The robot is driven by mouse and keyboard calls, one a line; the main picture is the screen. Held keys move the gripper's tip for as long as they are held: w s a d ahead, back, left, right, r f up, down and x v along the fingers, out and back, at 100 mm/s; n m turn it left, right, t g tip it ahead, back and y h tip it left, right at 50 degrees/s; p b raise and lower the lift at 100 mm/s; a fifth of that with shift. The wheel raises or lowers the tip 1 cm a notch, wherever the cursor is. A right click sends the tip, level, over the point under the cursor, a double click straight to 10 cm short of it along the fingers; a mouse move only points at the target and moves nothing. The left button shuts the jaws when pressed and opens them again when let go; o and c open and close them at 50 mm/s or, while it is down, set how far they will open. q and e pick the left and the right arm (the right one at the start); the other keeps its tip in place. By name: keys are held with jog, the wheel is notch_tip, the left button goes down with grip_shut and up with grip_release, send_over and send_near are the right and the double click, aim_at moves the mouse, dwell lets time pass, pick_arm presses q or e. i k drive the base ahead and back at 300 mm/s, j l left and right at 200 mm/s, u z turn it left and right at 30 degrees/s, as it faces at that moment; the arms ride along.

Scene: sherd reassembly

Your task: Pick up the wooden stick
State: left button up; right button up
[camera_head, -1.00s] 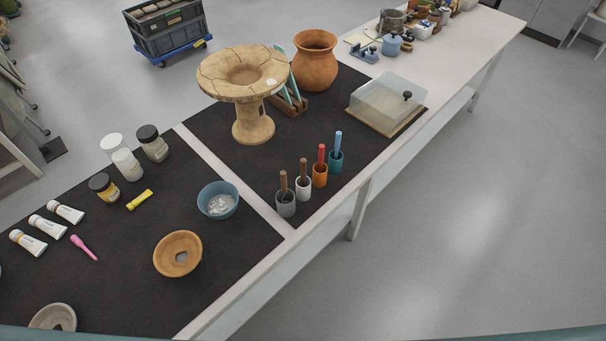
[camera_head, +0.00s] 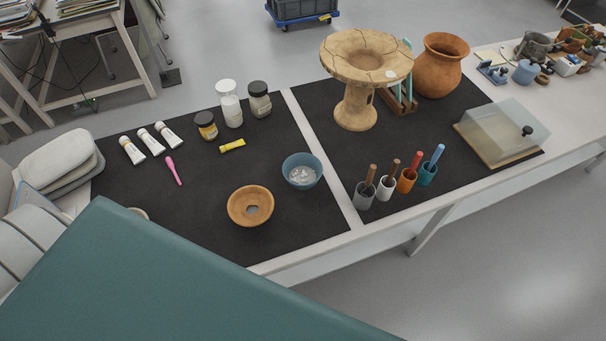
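Two plain brown sticks that look wooden stand in small cups on the black mat. One brown stick (camera_head: 370,175) leans in a grey cup (camera_head: 364,197). The other brown stick (camera_head: 394,170) stands in a white cup (camera_head: 384,190). Beside them a red stick (camera_head: 415,164) is in an orange cup (camera_head: 406,184) and a blue stick (camera_head: 437,155) is in a teal cup (camera_head: 427,175). The lower ends of all the sticks are hidden in their cups. Neither of my grippers is in view.
A cracked pedestal vessel (camera_head: 357,105), a terracotta pot (camera_head: 440,68) and a clear-lidded box (camera_head: 503,130) stand behind the cups. A blue bowl (camera_head: 302,171) and an orange bowl (camera_head: 250,206) sit left. The lower left is blocked close to the camera.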

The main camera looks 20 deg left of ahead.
aim_at(393, 169)
jog(key=k+l+u, duration=0.1)
jog(key=l+u, duration=0.3)
jog(key=k+l+u, duration=0.15)
jog(key=l+u, duration=0.15)
jog(key=u, duration=0.15)
